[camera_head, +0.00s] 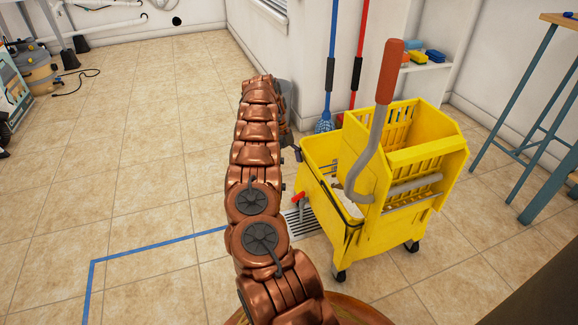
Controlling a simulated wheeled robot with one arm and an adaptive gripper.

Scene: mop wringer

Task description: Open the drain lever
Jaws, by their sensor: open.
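The yellow mop bucket with its wringer (345,222) stands on wheels right of my arm. A small red lever (299,200), which looks like the drain lever, sits low on the bucket's left side, above a floor grate. A longer grey wringer handle with a red grip (389,72) rises above the bucket. My copper-coloured arm stretches away from the camera, left of the bucket. My gripper (287,103) is at its far end, partly hidden behind the arm, open and apart from the red lever. Its fingertips are hard to make out.
A floor drain grate (301,224) lies beside the bucket. Blue and red mops (328,75) lean on the wall behind it. A shelf (428,66) with sponges is behind right, and a blue-legged table (530,120) stands right.

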